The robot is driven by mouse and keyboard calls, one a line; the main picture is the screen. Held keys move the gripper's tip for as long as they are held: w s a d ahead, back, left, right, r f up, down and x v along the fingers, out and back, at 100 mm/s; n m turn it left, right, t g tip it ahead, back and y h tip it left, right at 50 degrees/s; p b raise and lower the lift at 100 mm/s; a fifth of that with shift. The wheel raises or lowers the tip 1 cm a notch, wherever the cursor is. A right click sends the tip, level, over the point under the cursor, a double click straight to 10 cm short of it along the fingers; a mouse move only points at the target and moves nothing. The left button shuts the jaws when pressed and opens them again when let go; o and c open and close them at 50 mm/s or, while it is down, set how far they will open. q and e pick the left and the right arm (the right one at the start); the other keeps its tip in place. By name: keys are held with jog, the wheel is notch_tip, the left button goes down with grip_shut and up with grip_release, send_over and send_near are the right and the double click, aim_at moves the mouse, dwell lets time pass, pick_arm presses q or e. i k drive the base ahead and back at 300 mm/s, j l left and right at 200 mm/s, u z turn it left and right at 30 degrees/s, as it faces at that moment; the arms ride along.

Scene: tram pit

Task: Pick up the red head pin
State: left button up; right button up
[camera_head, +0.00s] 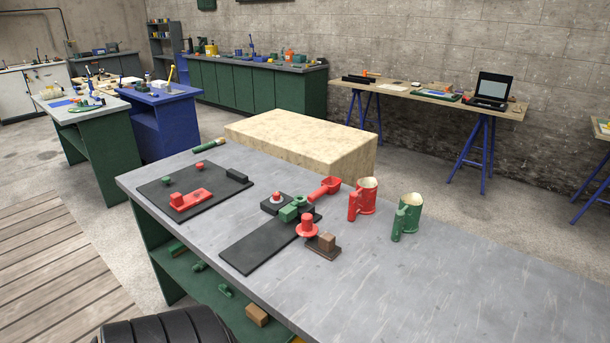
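A red pin-like piece with a wide round flange and a short stub on top (307,226) stands on the grey workbench, at the right end of a black mat (255,250) and beside a brown block. It looks most like the red head pin, but its lower part is hidden. A small red cylinder (200,166) stands on another black mat (225,167) at the left, behind a red stepped block (190,199). Neither of my grippers shows in the head view.
The grey workbench (430,290) has free room at its front right. A red mug (367,196), a green mug (409,215), a red forked piece (325,187) and a green piece (290,212) stand nearby. A beige block table (300,135) stands behind.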

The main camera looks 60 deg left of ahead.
aim_at(306, 230)
jog(key=u, duration=1.8)
jog(key=z, duration=2.1)
jog(key=u, duration=2.1)
